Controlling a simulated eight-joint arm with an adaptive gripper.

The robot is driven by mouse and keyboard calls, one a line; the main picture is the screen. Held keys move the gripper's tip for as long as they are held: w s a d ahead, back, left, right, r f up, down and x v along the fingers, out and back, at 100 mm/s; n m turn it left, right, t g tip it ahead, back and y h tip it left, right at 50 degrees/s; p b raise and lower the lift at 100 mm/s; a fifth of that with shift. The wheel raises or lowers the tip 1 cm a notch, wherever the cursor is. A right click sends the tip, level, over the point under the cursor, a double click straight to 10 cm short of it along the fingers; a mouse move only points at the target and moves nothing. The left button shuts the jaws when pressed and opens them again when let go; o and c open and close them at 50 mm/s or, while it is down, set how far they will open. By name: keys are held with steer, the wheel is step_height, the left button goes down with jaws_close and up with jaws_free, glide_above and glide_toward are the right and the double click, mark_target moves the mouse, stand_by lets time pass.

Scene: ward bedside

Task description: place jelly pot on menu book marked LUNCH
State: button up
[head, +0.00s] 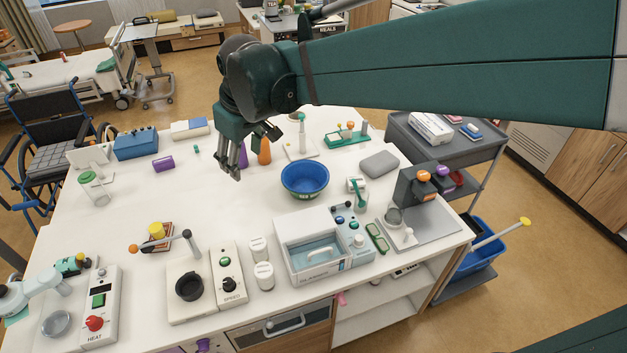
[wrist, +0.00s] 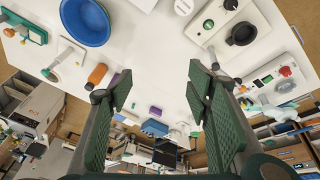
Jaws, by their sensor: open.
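My gripper (head: 231,170) hangs above the back middle of the white table in the head view, left of the blue bowl. In the wrist view my gripper (wrist: 160,82) has its two green fingers wide apart, with nothing between them. I cannot pick out a jelly pot for certain. I can read no LUNCH marking. A counter at the back carries signs reading TEA (head: 271,5) and MEALS (head: 299,29); small things there are too small to tell.
The white table (head: 110,240) holds a blue bowl (head: 304,179), an orange bottle (head: 264,152), a purple item (head: 163,163), a blue box (head: 136,145) and a glass-lidded bath (head: 316,255). A grey cart (head: 405,128) stands at right. A wheelchair (head: 50,130) stands at left.

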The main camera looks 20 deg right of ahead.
steer(key=s+d+f+m+t, duration=0.1)
steer(key=s+d+f+m, duration=0.1)
steer(key=s+d, duration=0.6)
steer(key=s+d+f+m+t+h, duration=0.1)
steer(key=s+d+m, duration=0.4)
steer(key=s, duration=0.8)
steer(key=shift+s+d+f+t, duration=0.15)
steer(key=shift+d+f+t, duration=0.55)
steer(key=shift+d, duration=0.65)
